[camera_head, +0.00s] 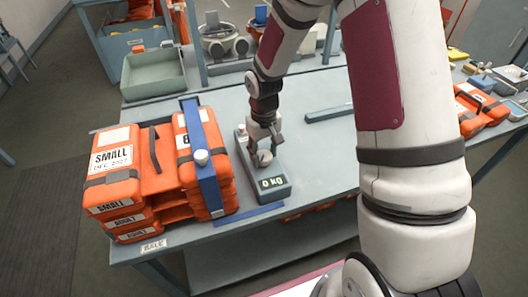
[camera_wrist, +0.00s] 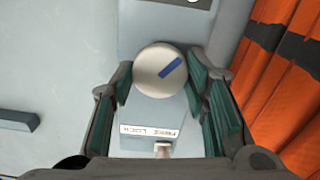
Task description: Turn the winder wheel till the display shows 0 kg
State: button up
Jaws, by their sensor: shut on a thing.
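The winder (camera_head: 268,178) is a grey box on the bench, right of the orange stack. Its display (camera_head: 272,183) reads 0 kg. The winder wheel (camera_wrist: 159,69) is a round pale knob with a blue mark slanting up to the right. My gripper (camera_head: 263,148) is over the winder, its fingers shut on the wheel from both sides; the wrist view shows the pads of my gripper (camera_wrist: 161,82) against it. A label (camera_wrist: 150,133), apparently reading FREE and LOCK, and a small lever (camera_wrist: 162,149) sit beside the wheel. A blue strap (camera_head: 203,140) runs over the orange stack.
The orange packs (camera_head: 120,175), marked SMALL and ADULT, stand close left of the winder. A grey bar (camera_head: 328,113) lies to the right on the bench. A grey tray (camera_head: 153,75) is at the back left. The bench between is mostly clear.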

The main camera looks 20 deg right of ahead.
aim_at(264, 155)
jog(key=n, duration=0.3)
jog(key=shift+n, duration=0.4)
jog(key=shift+n+p, duration=0.3)
jog(key=shift+n, duration=1.5)
jog(key=o, duration=1.1)
jog(key=shift+o, duration=0.2)
notch_tip(264, 155, up, 12)
